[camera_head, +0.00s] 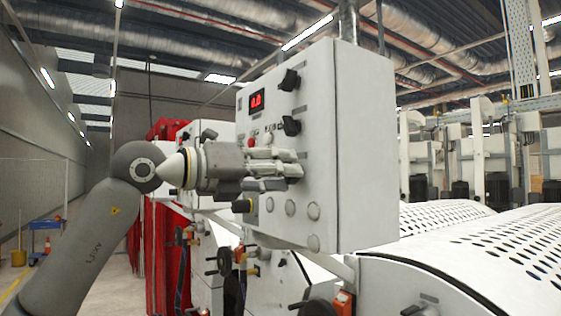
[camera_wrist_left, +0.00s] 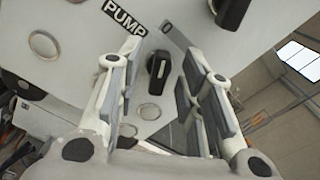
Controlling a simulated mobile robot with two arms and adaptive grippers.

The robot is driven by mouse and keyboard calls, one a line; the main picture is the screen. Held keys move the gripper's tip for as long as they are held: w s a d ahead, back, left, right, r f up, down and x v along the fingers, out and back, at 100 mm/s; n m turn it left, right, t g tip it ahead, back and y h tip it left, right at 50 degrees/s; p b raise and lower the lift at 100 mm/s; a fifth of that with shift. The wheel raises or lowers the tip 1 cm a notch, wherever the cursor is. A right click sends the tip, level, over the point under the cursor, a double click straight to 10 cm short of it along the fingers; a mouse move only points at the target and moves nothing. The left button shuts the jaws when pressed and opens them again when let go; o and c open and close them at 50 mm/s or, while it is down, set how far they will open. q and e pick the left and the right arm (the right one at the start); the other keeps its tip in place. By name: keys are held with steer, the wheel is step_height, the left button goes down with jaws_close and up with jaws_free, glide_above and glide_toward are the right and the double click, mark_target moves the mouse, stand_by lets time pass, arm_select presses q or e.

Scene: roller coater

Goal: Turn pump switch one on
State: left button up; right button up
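The white control box (camera_head: 325,190) fills the middle of the head view. My left gripper (camera_head: 296,164) is at its front panel, fingers pointing at it. In the left wrist view the fingers (camera_wrist_left: 160,60) are spread, with a black rotary switch (camera_wrist_left: 158,66) showing in the gap between them. A "PUMP" label (camera_wrist_left: 125,14) and a "0" mark (camera_wrist_left: 167,28) are near that switch. I cannot tell whether a finger touches it, nor read its number. In the head view the gripper hides this switch. My right gripper is not in view.
Two more black knobs (camera_head: 290,80) (camera_head: 291,125) are higher on the panel, near a red display (camera_head: 257,100). Round silver-rimmed buttons (camera_head: 313,211) sit below the gripper. A perforated white cover (camera_head: 500,250) is at right. Valves and handles (camera_head: 230,262) are under the box.

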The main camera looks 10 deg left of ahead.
arm_select(q)
steer(key=shift+w+d, duration=0.15)
steer(key=shift+w, duration=0.05)
jaws_close()
stand_by(0.4)
steer(key=m, duration=1.1)
steer(key=shift+s+d+m+b, duration=0.15)
steer(key=shift+s+m+b, duration=0.05)
steer(key=shift+m+b, duration=0.2)
stand_by(0.4)
